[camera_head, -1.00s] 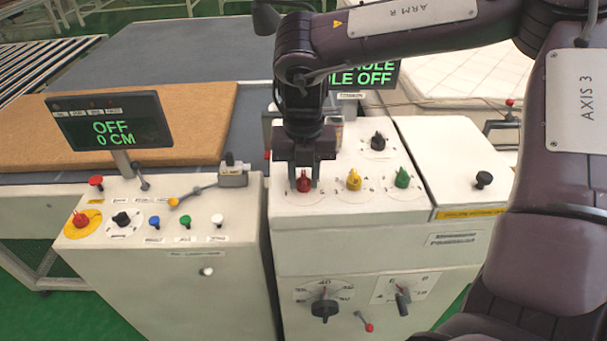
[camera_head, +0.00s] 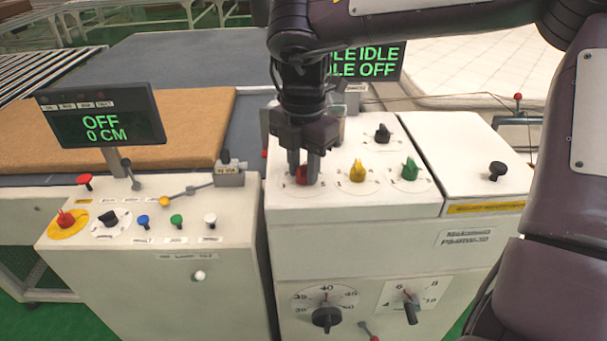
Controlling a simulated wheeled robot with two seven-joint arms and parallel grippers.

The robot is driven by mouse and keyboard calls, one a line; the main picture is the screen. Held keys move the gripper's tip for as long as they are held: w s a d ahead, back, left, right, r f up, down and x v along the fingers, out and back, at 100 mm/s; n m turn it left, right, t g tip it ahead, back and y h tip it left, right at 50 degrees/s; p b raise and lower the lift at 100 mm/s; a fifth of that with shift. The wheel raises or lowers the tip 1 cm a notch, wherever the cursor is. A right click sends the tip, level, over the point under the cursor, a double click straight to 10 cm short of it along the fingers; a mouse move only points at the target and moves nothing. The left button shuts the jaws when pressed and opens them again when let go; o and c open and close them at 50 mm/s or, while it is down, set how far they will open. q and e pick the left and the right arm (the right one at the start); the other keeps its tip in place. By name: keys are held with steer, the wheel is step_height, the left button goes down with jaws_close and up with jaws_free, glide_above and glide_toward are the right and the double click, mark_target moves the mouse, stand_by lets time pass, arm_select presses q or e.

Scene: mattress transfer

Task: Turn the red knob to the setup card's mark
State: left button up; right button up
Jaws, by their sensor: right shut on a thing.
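The red knob (camera_head: 302,175) sits on the sloped top of the right console, leftmost in a row with a yellow knob (camera_head: 357,171) and a green knob (camera_head: 409,170). My right gripper (camera_head: 304,172) points down from above, its two fingers shut around the red knob. The fingers and wrist hide much of the knob and its dial, so its setting cannot be read. My left gripper is not in view. I cannot make out a setup card.
A left console (camera_head: 160,273) carries several buttons and a display (camera_head: 103,115) reading "OFF 0 CM". A black knob (camera_head: 382,133) stands behind the coloured row. Another display (camera_head: 368,62) is partly hidden by my arm. A brown mattress slab (camera_head: 200,110) lies behind.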

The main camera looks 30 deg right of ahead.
mark_target(304, 165)
steer(key=shift+m+b, duration=0.65)
steer(key=shift+m, duration=0.65)
steer(key=o, duration=1)
step_height(304, 165, up, 8)
steer(key=shift+f+p, duration=0.1)
steer(key=shift+p, duration=0.45)
